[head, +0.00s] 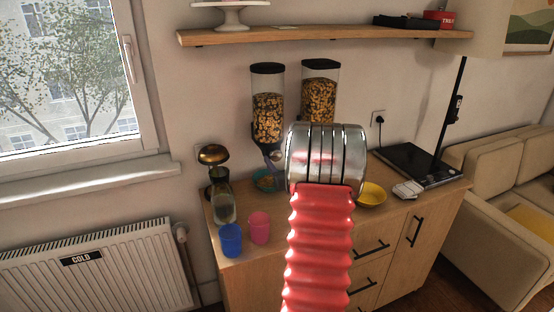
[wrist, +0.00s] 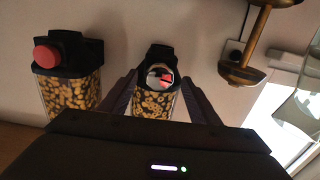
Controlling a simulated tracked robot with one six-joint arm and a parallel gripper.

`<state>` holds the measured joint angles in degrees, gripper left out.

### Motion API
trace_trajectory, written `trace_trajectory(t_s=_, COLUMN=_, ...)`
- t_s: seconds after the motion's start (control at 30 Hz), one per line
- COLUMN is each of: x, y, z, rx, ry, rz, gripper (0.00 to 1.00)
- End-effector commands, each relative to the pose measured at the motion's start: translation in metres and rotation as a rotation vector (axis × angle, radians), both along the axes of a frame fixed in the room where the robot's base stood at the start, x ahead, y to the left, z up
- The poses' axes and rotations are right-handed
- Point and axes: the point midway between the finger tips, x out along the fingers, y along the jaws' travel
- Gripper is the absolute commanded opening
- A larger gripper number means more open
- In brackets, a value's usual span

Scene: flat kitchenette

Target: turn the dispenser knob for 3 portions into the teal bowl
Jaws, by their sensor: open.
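The left cereal dispenser (head: 268,108) hangs at the wall with a grey knob (head: 276,158) low on its front. The teal bowl (head: 258,186) stands below it, partly hidden by my arm; something brownish shows inside. The wrist view looks upside down: the knob (wrist: 160,77), shiny with red patches, sits between the fingers of my gripper (wrist: 159,88). The gripper is open, with one dark finger on each side; I cannot tell whether either touches the knob. My chrome wrist hides the gripper in the head view.
A second dispenser (head: 320,92) is at the right; its red knob (wrist: 46,55) shows in the wrist view. A brass-domed object (head: 212,155) and a glass jar (head: 224,207) are left of the bowl. Blue (head: 231,240) and pink (head: 259,228) cups stand in front; a yellow bowl (head: 371,195) is right.

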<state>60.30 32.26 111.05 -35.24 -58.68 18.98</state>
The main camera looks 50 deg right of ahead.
Motion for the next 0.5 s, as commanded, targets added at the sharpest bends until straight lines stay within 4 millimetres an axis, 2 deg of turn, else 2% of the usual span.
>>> trace_trajectory(t_s=0.2, x=0.014, y=-0.008, z=0.000, rx=0.000, ry=0.000, rz=0.000, gripper=0.56)
trace_trajectory(t_s=0.5, x=0.016, y=-0.009, z=0.000, rx=0.000, ry=0.000, rz=0.000, gripper=0.56)
